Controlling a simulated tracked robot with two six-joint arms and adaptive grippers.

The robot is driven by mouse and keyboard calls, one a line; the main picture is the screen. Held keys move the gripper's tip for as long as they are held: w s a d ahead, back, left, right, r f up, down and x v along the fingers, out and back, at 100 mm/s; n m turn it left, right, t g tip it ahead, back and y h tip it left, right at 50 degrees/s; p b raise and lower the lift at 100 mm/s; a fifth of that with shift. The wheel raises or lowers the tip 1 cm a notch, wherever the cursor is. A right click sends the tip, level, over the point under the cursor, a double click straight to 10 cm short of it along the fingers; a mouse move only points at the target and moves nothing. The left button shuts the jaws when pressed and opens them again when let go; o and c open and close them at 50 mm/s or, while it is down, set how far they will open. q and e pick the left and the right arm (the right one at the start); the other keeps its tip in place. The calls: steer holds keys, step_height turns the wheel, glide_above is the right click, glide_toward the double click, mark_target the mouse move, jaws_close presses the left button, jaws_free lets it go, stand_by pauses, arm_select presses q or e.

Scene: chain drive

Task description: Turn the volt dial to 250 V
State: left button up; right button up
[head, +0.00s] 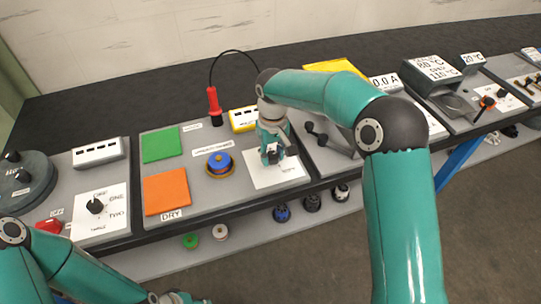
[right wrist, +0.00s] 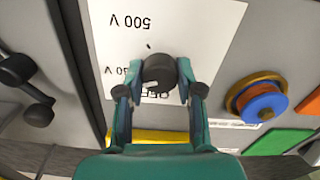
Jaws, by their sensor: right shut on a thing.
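The volt dial is a black round knob (right wrist: 158,72) on a white card (right wrist: 215,30). In the right wrist view the card is upside down, with "500 V" readable, a partly hidden label ending in "50 V", and "OFF" partly covered. A small white mark on the knob faces the "OFF" side. My right gripper (right wrist: 157,84) is shut on the knob, one finger on each side. In the head view my right gripper (head: 272,157) stands over the card (head: 290,174) and hides most of the knob. My left arm enters at bottom left; its gripper is barely visible at the bottom edge.
A yellow meter (head: 242,119) and a red probe (head: 214,103) are behind. A black lever (head: 318,134) is close on the right.

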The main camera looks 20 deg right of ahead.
mark_target(273, 155)
steer(key=shift+m, duration=0.4)
steer(key=o, duration=1.2)
steer(key=shift+c, duration=0.2)
step_height(273, 155, up, 12)
steer(key=shift+f, duration=0.1)
